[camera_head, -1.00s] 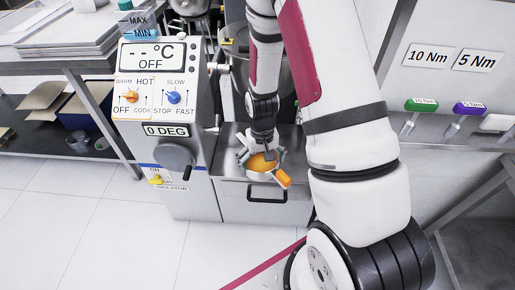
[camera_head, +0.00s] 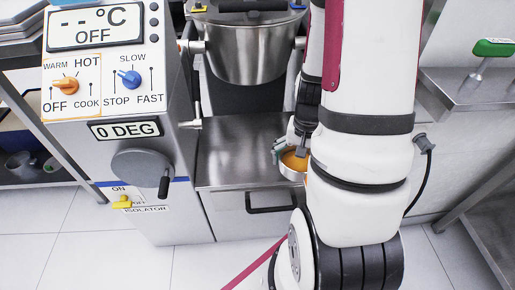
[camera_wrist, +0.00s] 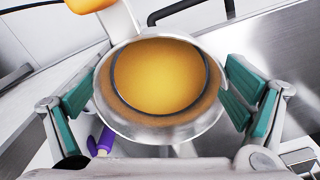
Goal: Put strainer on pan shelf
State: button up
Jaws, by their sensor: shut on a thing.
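The strainer (camera_head: 293,167) is a round metal bowl with an orange inside. In the wrist view the strainer (camera_wrist: 160,128) fills the middle, with its orange handle (camera_wrist: 90,4) at the top. My gripper (camera_head: 290,148) is shut on the strainer, with teal fingers on both sides of its rim in the wrist view. The steel shelf (camera_head: 235,145) under the mixer pan (camera_head: 250,50) is flat and bare. The strainer is at this shelf's right front side; I cannot tell whether it touches it. My arm hides the strainer's right part and handle in the head view.
The mixer's control panel (camera_head: 105,75) stands left of the shelf, with a dark crank wheel (camera_head: 143,168) below. A drawer handle (camera_head: 270,201) is under the shelf front. A steel side shelf (camera_head: 450,95) with a green-handled tool (camera_head: 493,48) is at right.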

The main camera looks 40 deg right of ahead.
jog(key=w+b, duration=0.1)
jog(key=w, duration=0.4)
jog(key=w+f, duration=0.1)
jog(key=w, duration=0.4)
jog(key=w+b, duration=0.1)
jog(key=w, duration=0.5)
jog(key=shift+f+b, duration=0.3)
jog(key=shift+f, duration=0.05)
jog(key=shift+f+b, duration=0.9)
jog(key=shift+f, duration=0.85)
jog(key=shift+f, duration=0.2)
jog(key=o, duration=1)
jog(key=shift+c, duration=0.2)
jog(key=shift+r, duration=0.15)
